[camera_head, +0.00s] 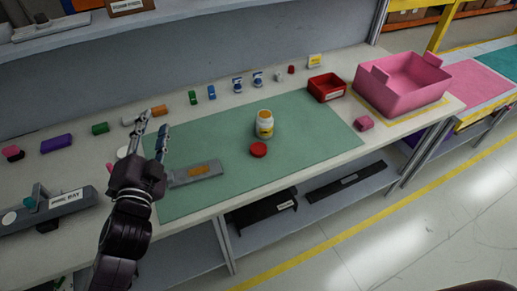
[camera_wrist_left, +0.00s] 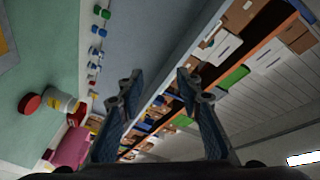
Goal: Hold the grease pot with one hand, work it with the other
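The grease pot (camera_head: 265,128), a white jar with a yellow label and an orange-yellow top, stands upright on the green mat (camera_head: 310,140). A round red lid (camera_head: 258,150) lies on the mat just in front of it. In the left wrist view the pot (camera_wrist_left: 62,101) and the red lid (camera_wrist_left: 29,103) show at the left, outside the fingers. My left gripper (camera_head: 154,124) is open and empty, raised over the mat's left end, well left of the pot. Its spread fingers (camera_wrist_left: 158,86) also show in the wrist view. My right gripper is not in view.
A grey plate with an orange patch (camera_head: 196,173) lies on the mat beside my left gripper. A red bin (camera_head: 326,88) and a pink tub (camera_head: 402,86) stand at the right. Small bottles and blocks line the back. The mat around the pot is mostly clear.

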